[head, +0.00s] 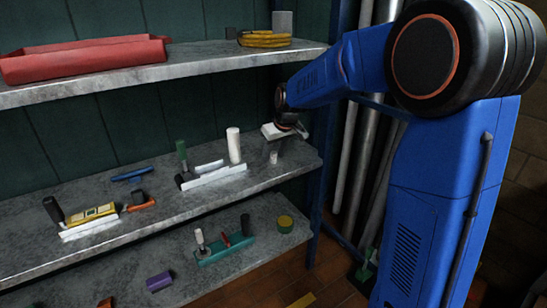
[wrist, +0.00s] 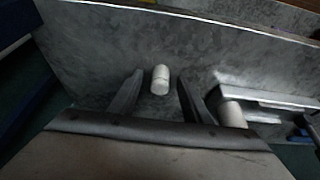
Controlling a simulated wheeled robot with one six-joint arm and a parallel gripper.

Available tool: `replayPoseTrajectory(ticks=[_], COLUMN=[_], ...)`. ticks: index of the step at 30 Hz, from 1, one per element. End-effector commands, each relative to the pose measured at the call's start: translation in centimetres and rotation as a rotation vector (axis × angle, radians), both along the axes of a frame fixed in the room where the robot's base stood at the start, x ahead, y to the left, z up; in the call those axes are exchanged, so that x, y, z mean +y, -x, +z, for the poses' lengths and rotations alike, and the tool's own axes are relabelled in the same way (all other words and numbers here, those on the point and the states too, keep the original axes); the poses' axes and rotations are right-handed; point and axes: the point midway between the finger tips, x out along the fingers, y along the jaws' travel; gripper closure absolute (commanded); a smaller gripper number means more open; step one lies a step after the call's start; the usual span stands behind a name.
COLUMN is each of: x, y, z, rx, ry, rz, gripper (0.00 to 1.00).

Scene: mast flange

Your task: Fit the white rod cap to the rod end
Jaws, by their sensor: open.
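A small white cylinder, which looks like the white rod cap (head: 273,157), stands on the middle shelf near its right end. In the wrist view the cap (wrist: 160,80) appears between the tips of my open gripper (wrist: 160,92), with a visible gap on each side. My gripper (head: 279,141) points down over the cap in the head view. To its left, a pale fixture (head: 212,177) carries a tall white rod (head: 234,145) and a green upright (head: 181,153). The fixture's white rod also shows in the wrist view (wrist: 232,113), right of my fingers. I cannot tell which part is the rod end.
A yellow-and-white tool (head: 92,215), a blue bar (head: 132,174) and an orange-handled item (head: 141,205) lie left on the middle shelf (head: 20,254). A red tray (head: 82,58) is on the upper shelf. A teal fixture (head: 225,249) stands below. The shelf's right end is otherwise clear.

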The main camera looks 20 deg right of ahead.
Motion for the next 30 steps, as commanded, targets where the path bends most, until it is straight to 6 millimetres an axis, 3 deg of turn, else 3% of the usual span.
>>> replayPoseTrajectory(ticks=[5,11,22,30], x=[0.0,0.0,0.0,0.0], y=[0.0,0.0,0.0,-0.1], z=[0.0,0.0,0.3,2.9], rx=[-0.001,-0.001,-0.001,-0.003], ry=[0.000,0.000,0.000,0.000], rz=[0.000,0.000,0.000,0.001], gripper=[0.56,0.99,0.99,0.99])
